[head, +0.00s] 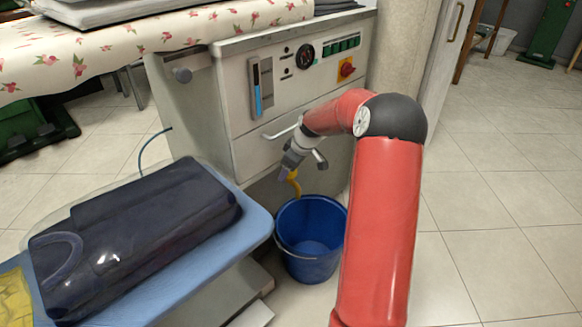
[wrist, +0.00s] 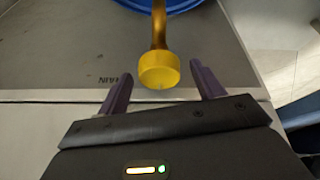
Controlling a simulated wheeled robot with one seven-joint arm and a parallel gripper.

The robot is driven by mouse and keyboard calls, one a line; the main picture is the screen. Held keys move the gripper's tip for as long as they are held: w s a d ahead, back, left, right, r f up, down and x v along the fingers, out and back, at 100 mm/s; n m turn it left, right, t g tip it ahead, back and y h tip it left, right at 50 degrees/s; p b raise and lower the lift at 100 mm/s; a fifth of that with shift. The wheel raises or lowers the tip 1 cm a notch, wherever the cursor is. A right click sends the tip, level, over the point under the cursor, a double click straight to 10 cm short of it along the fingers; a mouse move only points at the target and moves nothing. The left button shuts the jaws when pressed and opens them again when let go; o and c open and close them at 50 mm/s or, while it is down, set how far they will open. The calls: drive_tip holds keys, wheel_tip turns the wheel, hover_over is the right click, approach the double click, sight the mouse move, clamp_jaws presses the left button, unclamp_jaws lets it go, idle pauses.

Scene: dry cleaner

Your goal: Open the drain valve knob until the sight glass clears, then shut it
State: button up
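The yellow drain valve knob (wrist: 159,70) sits between and just beyond the two purple fingertips in the wrist view, on a brass-coloured stem. My gripper (wrist: 161,85) is open, with space between each finger and the knob. In the head view my gripper (head: 290,163) is at the machine's lower front, above a yellow curved drain part (head: 294,183). The sight glass (head: 258,93) is on the machine's front panel and shows blue in its lower part. The knob itself is hard to make out in the head view.
A blue bucket (head: 309,262) stands on the floor below the drain, with a little blue in its bottom. A padded blue board (head: 255,229) with a dark bagged garment (head: 140,235) is to the left. A drawer handle (head: 280,133) is close to my arm. Tiled floor is free at right.

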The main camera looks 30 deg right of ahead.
drive_tip(key=p+v, duration=0.1)
drive_tip(key=v, duration=0.6)
drive_tip(key=shift+s+r, duration=0.2)
drive_tip(key=shift+r, duration=0.15)
